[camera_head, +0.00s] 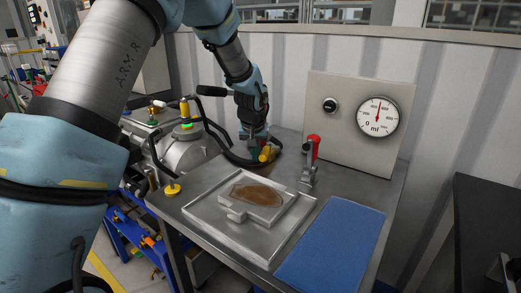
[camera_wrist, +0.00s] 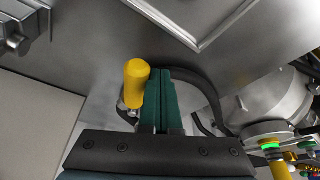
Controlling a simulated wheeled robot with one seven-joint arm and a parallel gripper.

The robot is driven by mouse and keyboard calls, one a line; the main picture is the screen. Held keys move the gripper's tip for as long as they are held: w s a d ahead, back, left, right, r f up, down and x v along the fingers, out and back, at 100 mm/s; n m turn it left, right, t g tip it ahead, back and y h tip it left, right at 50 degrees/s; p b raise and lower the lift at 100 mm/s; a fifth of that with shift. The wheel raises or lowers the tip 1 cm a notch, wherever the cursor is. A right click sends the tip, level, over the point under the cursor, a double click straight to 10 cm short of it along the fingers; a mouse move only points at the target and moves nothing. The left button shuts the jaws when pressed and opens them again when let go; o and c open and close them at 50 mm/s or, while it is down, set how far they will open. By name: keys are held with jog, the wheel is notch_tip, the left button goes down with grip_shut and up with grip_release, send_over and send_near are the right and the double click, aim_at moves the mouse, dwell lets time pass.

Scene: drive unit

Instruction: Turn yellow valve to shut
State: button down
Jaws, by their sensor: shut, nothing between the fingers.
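The yellow valve (camera_wrist: 137,82) has a thick rounded yellow handle. In the wrist view it stands just left of my gripper's fingers. The valve's body is mostly hidden behind the handle and the gripper.
A red-handled tap (camera_head: 312,150) stands right of the valve. A gauge panel (camera_head: 360,120) rises behind. A metal tray (camera_head: 225,210) with a brown-stained part and a blue mat (camera_head: 332,245) lie in front. A dark hose (camera_wrist: 205,90) curves beside the fingers. A motor (camera_head: 185,150) stands left.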

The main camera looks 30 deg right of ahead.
aim_at(266, 155)
jog(key=shift+s, duration=0.1)
jog(key=shift+s+d, duration=0.5)
jog(key=shift+s, duration=0.1)
jog(key=shift+s+d+b, duration=0.1)
jog(key=shift+b, duration=0.2)
jog(key=shift+s+d, duration=0.5)
jog(key=shift+d, duration=0.15)
jog(key=shift+s+d+b, duration=0.4)
jog(key=shift+d, duration=0.25)
